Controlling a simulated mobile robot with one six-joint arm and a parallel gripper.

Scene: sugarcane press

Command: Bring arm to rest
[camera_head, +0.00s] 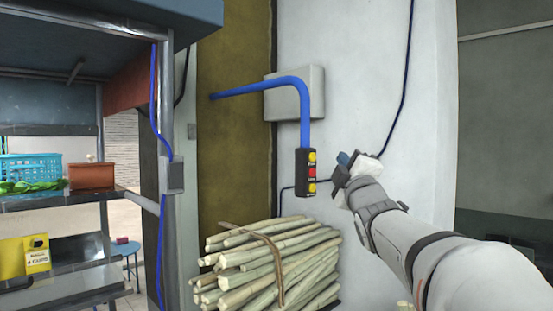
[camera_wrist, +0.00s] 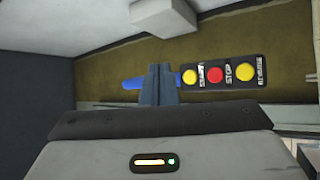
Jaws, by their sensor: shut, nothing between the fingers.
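My gripper (camera_head: 345,160) is raised in front of the white wall in the head view, just right of a black control box. In the wrist view my gripper (camera_wrist: 160,70) shows its fingers together and empty. The control box (camera_head: 305,172) hangs from a blue pipe and has a red button between two yellow ones. The box also shows in the wrist view (camera_wrist: 224,75), just to the right of the fingertips. The fingers overlap part of the blue pipe in that view. I see a gap between gripper and box in the head view.
A metal-framed stall (camera_head: 165,200) with shelves, a blue basket (camera_head: 30,168) and a yellow box (camera_head: 36,254) is at the left. A dark cable (camera_head: 408,70) runs down the white wall. The air around the arm looks clear.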

